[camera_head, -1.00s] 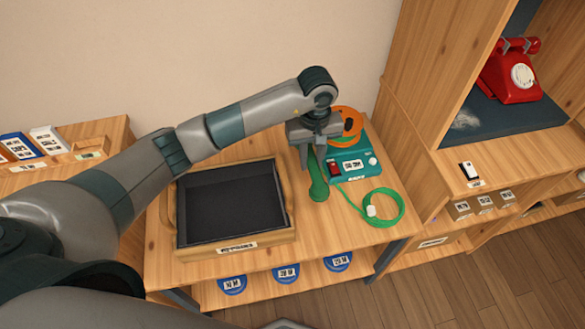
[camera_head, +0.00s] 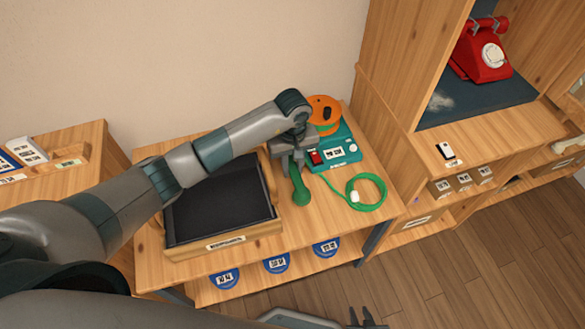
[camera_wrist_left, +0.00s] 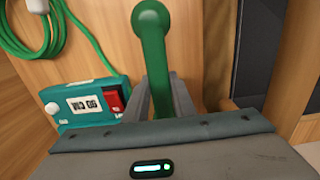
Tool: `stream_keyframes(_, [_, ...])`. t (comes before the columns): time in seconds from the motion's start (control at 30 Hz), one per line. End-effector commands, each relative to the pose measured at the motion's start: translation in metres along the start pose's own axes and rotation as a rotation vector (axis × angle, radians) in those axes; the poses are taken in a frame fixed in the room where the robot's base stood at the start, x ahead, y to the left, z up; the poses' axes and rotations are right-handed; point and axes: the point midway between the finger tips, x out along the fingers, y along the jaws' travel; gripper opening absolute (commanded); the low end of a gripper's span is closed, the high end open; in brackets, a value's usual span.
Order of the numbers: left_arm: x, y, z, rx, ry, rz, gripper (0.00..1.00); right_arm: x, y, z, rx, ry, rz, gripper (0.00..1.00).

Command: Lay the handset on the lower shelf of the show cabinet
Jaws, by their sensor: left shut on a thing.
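The green handset (camera_head: 300,190) is upright or tilted in my left gripper (camera_head: 294,158), between the black tray and the teal box. In the left wrist view the handset (camera_wrist_left: 153,55) stands between the fingers, its rounded end away from the palm. I cannot tell whether it touches the table. My left gripper is shut on it. The show cabinet (camera_head: 400,75) stands at the right, with a red dial phone (camera_head: 482,55) on its dark blue shelf surface. Openings show lower in the cabinet. My right gripper (camera_head: 363,316) shows at the bottom edge, its fingers apart.
A teal box (camera_head: 345,152) with a red switch, an orange reel (camera_head: 324,112) and a coiled green cord (camera_head: 367,190) lie right of the handset. The black tray (camera_head: 205,245) is left. Floor (camera_head: 440,285) is open in front of the cabinet.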

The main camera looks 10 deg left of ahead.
Motion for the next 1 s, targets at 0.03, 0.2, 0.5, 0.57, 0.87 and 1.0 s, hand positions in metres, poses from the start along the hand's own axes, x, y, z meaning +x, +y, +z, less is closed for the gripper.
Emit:
stream_keyframes(0.03, [0.005,0.000,0.001,-0.002,-0.002,0.000,0.00,-0.002,-0.001,0.000,-0.001,0.003,-0.001,0.26])
stream_keyframes(0.2, [0.014,0.000,0.000,0.000,0.001,0.002,0.00,-0.001,-0.003,0.003,-0.005,0.009,-0.006,0.26])
stream_keyframes(0.5, [0.016,0.000,-0.001,0.000,0.001,0.001,0.00,0.004,-0.006,-0.002,-0.003,0.013,-0.008,0.26])
stream_keyframes(0.57, [0.017,0.000,-0.001,0.000,0.002,0.001,0.00,0.005,-0.006,-0.002,-0.002,0.010,-0.008,0.26])
stream_keyframes(0.87, [0.017,0.000,0.000,0.000,0.000,0.000,0.42,0.002,-0.003,0.000,0.005,-0.004,-0.002,0.26])
stream_keyframes(1.0, [0.017,0.000,0.000,0.000,0.000,0.000,0.42,0.000,-0.004,0.005,0.005,-0.010,-0.003,0.26])
